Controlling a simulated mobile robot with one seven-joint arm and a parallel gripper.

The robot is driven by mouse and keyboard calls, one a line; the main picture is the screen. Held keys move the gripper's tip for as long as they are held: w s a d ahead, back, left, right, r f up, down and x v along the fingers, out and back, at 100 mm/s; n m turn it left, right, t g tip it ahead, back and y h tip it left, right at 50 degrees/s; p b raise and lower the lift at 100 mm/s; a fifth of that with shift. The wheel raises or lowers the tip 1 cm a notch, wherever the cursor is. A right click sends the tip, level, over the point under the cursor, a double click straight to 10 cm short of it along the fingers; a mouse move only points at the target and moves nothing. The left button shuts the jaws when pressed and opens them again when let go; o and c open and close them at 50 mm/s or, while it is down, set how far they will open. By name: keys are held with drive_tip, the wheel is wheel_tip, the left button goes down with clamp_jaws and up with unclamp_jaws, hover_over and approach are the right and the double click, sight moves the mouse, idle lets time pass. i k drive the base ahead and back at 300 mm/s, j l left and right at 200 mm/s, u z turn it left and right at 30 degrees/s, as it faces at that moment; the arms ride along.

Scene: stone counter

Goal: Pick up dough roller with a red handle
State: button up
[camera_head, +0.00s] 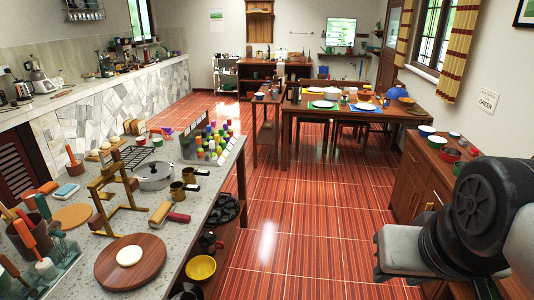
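A roller-like thing with a pale wooden cylinder and a red part (178,217) lies on the stone counter (222,176), near its right edge. It looks like the dough roller with a red handle, but it is small in the picture. It lies between the round wooden board and the brass-coloured pots. My gripper (379,258) is at the lower right, above the floor and well apart from the counter. It touches nothing that I can see. Its fingers are too unclear to tell open from shut.
A round wooden board (112,270) with a pale disc, a wooden stand (113,204), a lidded pot (153,176) and a utensil holder (38,236) crowd the counter. A rack of colourful bottles (212,143) stands farther back. The tiled floor (305,222) between counter and right cabinet is clear.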

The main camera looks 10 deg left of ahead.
sight(171, 216)
drive_tip(key=i+u, duration=0.15)
drive_tip(key=i, duration=0.65)
drive_tip(key=i+l+u, duration=0.15)
drive_tip(key=i, duration=0.65)
drive_tip(key=i+u, duration=0.15)
drive_tip(key=u, duration=0.25)
drive_tip(key=i+u, duration=0.2)
drive_tip(key=u, duration=0.2)
drive_tip(key=i+l+u, duration=0.1)
drive_tip(key=u, duration=0.35)
drive_tip(key=i+l+u, duration=0.15)
drive_tip(key=u, duration=0.25)
drive_tip(key=i+u, duration=0.2)
drive_tip(key=u, duration=0.15)
drive_tip(key=i+l+u, duration=0.1)
drive_tip(key=u, duration=0.25)
drive_tip(key=i+l+u, duration=0.15)
drive_tip(key=u, duration=0.2)
drive_tip(key=i, duration=0.1)
